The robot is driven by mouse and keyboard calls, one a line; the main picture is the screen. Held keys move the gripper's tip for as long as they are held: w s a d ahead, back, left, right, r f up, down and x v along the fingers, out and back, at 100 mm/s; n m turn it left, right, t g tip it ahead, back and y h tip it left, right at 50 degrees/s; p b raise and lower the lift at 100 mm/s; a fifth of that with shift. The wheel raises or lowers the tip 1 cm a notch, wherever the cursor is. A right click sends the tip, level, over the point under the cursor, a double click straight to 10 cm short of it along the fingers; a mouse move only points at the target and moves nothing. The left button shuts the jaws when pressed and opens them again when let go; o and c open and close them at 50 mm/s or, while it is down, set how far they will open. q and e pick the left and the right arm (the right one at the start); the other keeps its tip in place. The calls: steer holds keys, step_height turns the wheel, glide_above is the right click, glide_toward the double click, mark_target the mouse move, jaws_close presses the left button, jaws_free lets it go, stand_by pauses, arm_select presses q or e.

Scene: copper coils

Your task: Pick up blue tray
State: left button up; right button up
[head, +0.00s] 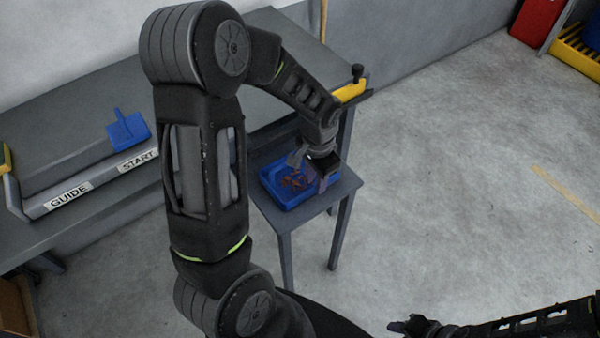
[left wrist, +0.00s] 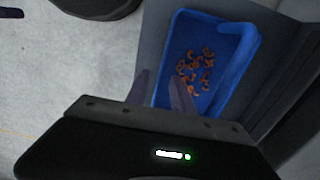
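The blue tray (head: 283,198) sits on a small grey table and holds several copper coils (head: 296,181). In the left wrist view the tray (left wrist: 228,85) lies just beyond the fingers, with the coils (left wrist: 196,68) loose on its floor. My left gripper (head: 308,170) is over the tray's right part and hides some of it.
The small grey table (head: 318,205) stands beside a long grey bench (head: 100,205) with GUIDE and START labels. A blue scoop-like piece (head: 127,130) lies on the bench. A yellow part with a black knob (head: 350,90) is behind the gripper. The floor (head: 450,170) at right is clear.

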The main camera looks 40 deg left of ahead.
arm_select(q)
step_height(320, 180, down, 4)
steer(key=shift+r, duration=0.2)
steer(key=shift+c, duration=0.3)
jaws_close()
stand_by(0.3)
stand_by(1.1)
